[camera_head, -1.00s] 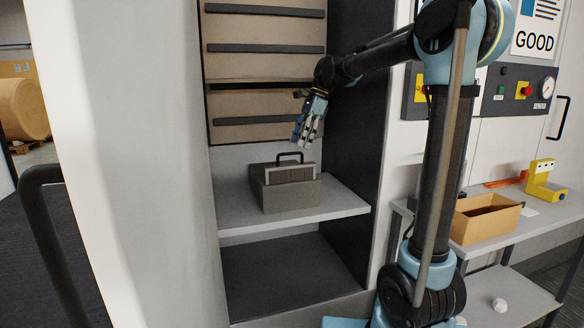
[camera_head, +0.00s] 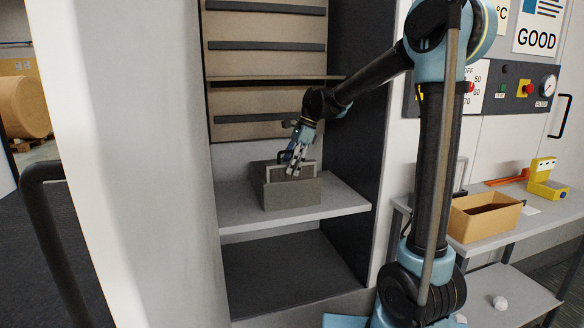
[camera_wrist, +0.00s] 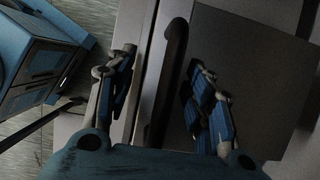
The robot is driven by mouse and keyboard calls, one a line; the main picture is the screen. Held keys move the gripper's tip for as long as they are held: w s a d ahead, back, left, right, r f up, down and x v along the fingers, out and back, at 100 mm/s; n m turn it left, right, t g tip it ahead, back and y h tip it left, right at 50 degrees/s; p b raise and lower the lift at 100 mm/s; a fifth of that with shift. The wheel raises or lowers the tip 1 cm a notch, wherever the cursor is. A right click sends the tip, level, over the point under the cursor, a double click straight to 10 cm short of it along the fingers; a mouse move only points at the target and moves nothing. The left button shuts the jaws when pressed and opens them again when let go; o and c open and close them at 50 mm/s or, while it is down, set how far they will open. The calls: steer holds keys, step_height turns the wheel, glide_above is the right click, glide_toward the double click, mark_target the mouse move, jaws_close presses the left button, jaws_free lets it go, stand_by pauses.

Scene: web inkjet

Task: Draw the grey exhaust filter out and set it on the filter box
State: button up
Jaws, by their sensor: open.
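The grey exhaust filter (camera_head: 276,174) stands upright in a grey open-topped box (camera_head: 293,197) on the cabinet shelf. Its black handle is mostly hidden by my gripper in the head view. The handle shows as a dark bar (camera_wrist: 172,60) in the wrist view. My gripper (camera_head: 294,168) points down at the top of the filter, its fingers spread. In the wrist view my gripper (camera_wrist: 160,65) has fingers on both sides of the handle with gaps visible. Whether a finger touches the filter cannot be told.
The light grey shelf (camera_head: 340,203) has bare room right of the box. Slatted brown panels (camera_head: 265,65) rise behind, with a dark side wall (camera_head: 352,140) at right. A bench at right carries an open brown carton (camera_head: 485,222) and a yellow device (camera_head: 545,180).

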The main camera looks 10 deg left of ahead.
jaws_close()
steer(key=shift+r, duration=0.15)
steer(key=shift+r, duration=5.85)
